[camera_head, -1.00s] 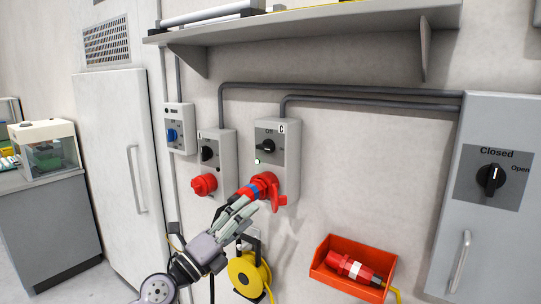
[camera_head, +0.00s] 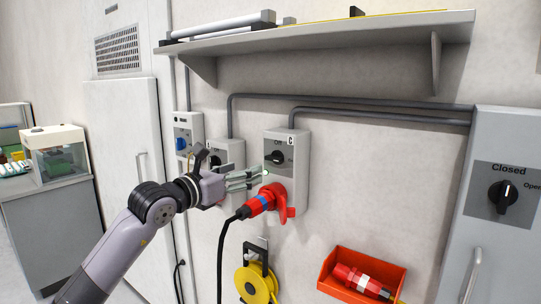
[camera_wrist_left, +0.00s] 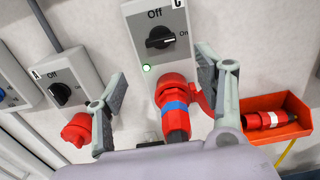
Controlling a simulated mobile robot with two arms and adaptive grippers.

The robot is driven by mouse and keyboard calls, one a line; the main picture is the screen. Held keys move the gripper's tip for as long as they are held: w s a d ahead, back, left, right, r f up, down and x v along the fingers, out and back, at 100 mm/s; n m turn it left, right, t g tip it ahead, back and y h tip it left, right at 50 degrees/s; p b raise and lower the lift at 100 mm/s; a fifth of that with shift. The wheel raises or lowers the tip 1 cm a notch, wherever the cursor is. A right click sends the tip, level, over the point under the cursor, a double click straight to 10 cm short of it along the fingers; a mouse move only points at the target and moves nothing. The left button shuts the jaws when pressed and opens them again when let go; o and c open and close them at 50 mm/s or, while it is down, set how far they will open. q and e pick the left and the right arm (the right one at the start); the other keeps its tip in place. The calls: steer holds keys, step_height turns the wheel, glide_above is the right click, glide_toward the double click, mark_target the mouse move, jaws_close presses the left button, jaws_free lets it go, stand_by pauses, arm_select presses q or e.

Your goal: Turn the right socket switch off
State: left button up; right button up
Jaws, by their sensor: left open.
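The right socket box, marked C (camera_head: 301,155), is on the wall with a black rotary switch (camera_head: 275,157) between Off and On labels. In the left wrist view the switch (camera_wrist_left: 160,38) lies level, pointing toward On, and a green light is lit below it. A red plug with a blue band (camera_head: 260,203) sits in the red socket below, its black cable hanging down. My left gripper (camera_head: 258,175) is open and empty, in front of the box, just above the plug and below the switch. Its fingers (camera_wrist_left: 165,78) frame the plug and green light. My right gripper is out of view.
A middle socket box marked A (camera_wrist_left: 68,75) stands left, partly behind my gripper. A shelf (camera_head: 330,38) overhangs above. An orange bin (camera_head: 398,281) with a red connector, a yellow cable reel (camera_head: 248,283) and a grey cabinet marked Closed (camera_head: 500,145) are nearby.

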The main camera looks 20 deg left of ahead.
mark_target(271, 160)
arm_select(q)
steer(key=p+x, duration=0.4)
steer(key=x, duration=0.8)
steer(key=shift+f, duration=0.1)
steer(key=shift+c, duration=0.3)
steer(key=c, duration=1.1)
